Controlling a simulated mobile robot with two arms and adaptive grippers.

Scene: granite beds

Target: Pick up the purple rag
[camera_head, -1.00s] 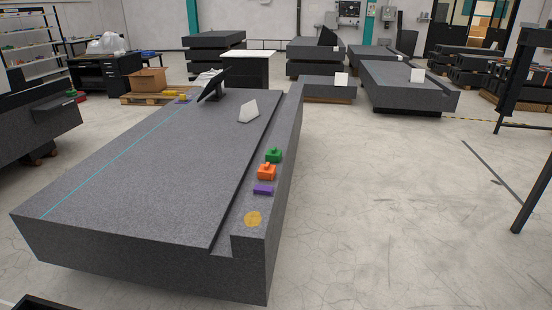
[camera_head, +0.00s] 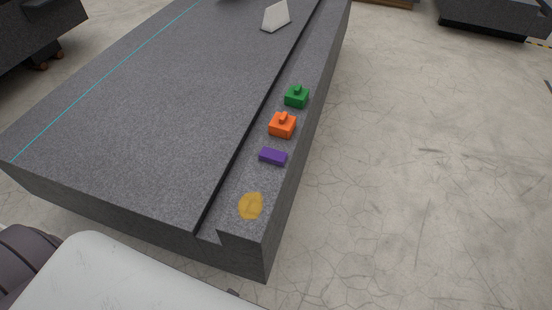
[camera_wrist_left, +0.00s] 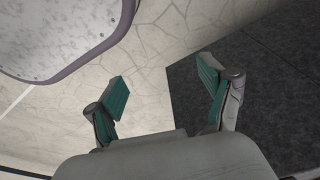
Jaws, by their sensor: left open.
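The purple rag (camera_head: 273,157) is a small folded block lying on the raised right-hand ledge of the granite bed (camera_head: 130,110) in the head view. It lies between an orange block and a round yellow patch. My left gripper (camera_wrist_left: 160,88) shows in the left wrist view with its two teal-padded fingers spread apart and nothing between them. Behind the fingers are pale cracked floor and a dark granite surface. The rag does not show in that view. My right gripper is not in view.
An orange knobbed block (camera_head: 282,125) and a green knobbed block (camera_head: 296,97) stand behind the rag on the same ledge. The yellow patch (camera_head: 251,206) is in front of it. A pale angled piece (camera_head: 275,16) stands farther back. Open floor (camera_head: 430,190) lies to the right.

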